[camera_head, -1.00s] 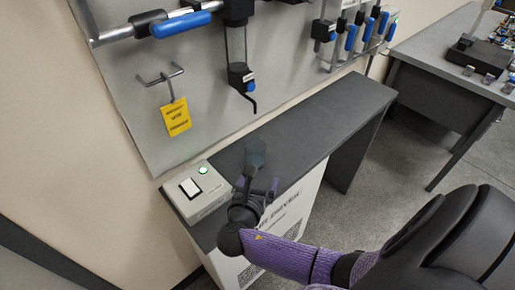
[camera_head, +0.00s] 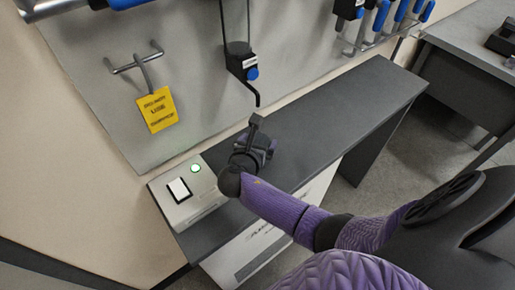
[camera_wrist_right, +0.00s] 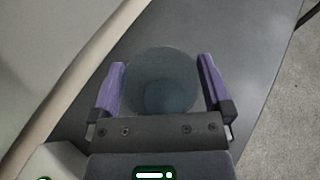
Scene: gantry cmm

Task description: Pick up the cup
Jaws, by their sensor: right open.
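The cup (camera_wrist_right: 160,82) is a dark blue-grey round shape in the right wrist view. It sits between the two purple fingers of my right gripper (camera_wrist_right: 163,84), with a gap to each finger visible. Its lower edge in that view is cut off by the gripper's palm. In the head view my right gripper (camera_head: 258,140) is over the dark shelf, and the cup cannot be clearly made out behind it. The right gripper is open, its fingers on either side of the cup. My left gripper is not in view.
A dark narrow shelf (camera_head: 335,115) runs along the wall panel. A grey box (camera_head: 190,192) with a white switch and green light stands at its left end. A hook with a yellow tag (camera_head: 157,109) and a hanging tool (camera_head: 241,62) are above. The shelf's right part is clear.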

